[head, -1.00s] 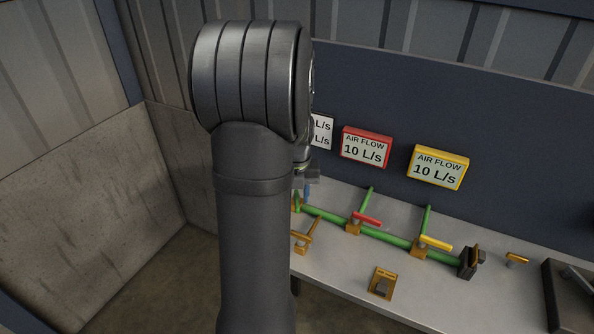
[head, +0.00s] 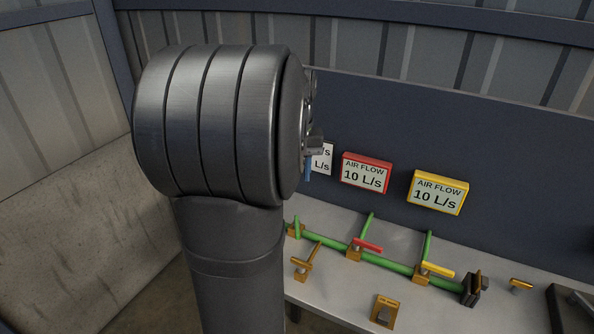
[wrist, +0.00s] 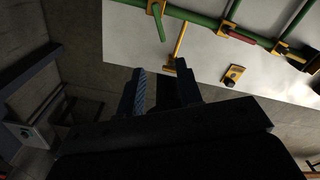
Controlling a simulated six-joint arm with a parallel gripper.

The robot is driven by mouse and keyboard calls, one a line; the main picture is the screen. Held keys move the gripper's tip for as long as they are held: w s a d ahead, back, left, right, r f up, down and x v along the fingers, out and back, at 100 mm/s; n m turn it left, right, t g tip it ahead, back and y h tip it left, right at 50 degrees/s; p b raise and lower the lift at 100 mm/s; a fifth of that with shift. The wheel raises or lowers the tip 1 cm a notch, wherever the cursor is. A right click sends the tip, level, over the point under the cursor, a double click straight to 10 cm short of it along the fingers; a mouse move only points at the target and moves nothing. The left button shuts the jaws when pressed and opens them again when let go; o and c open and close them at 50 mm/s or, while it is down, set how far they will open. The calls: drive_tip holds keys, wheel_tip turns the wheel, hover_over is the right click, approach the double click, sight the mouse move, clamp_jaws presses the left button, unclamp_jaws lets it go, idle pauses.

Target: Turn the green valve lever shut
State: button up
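The green valve lever (head: 297,226) is at the left end of the green pipe, beside my arm's edge in the head view. In the wrist view the green lever (wrist: 160,26) sticks out across the pipe. My gripper (wrist: 161,68) points toward the bench with its two dark fingers apart and nothing seen between them. The lever lies beyond the fingertips, apart from them. In the head view my arm hides most of the gripper; one blue-padded finger (head: 308,168) shows above the bench.
The green pipe (head: 393,265) also carries a red lever (head: 368,246) and a yellow lever (head: 438,269). An orange lever (head: 312,256) and an orange bracket (head: 384,311) stand in front of it. Red (head: 366,173) and yellow (head: 438,192) flow signs are behind.

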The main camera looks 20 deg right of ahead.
drive_tip(key=shift+c, duration=0.4)
drive_tip(key=c, duration=0.4)
drive_tip(key=shift+d+f+n, duration=0.2)
drive_tip(key=shift+n, duration=0.1)
clamp_jaws()
drive_tip(key=s+d+f+n+t+y, duration=0.15)
drive_tip(key=d+f+n, duration=0.3)
drive_tip(key=n, duration=0.45)
drive_tip(key=s+d+f+n+y, duration=0.25)
drive_tip(key=d+n, duration=0.25)
drive_tip(key=n, duration=0.3)
drive_tip(key=x, duration=1)
drive_tip(key=shift+w+f, duration=0.25)
drive_tip(key=shift+f, duration=0.15)
drive_tip(key=shift+w+a+n, duration=0.15)
drive_tip(key=shift+w+a, duration=0.05)
drive_tip(key=shift+a, duration=0.4)
drive_tip(key=shift+w+a+n, duration=0.15)
drive_tip(key=shift+a, duration=0.5)
drive_tip(key=shift+w+a, duration=0.2)
drive_tip(key=shift+a, duration=0.45)
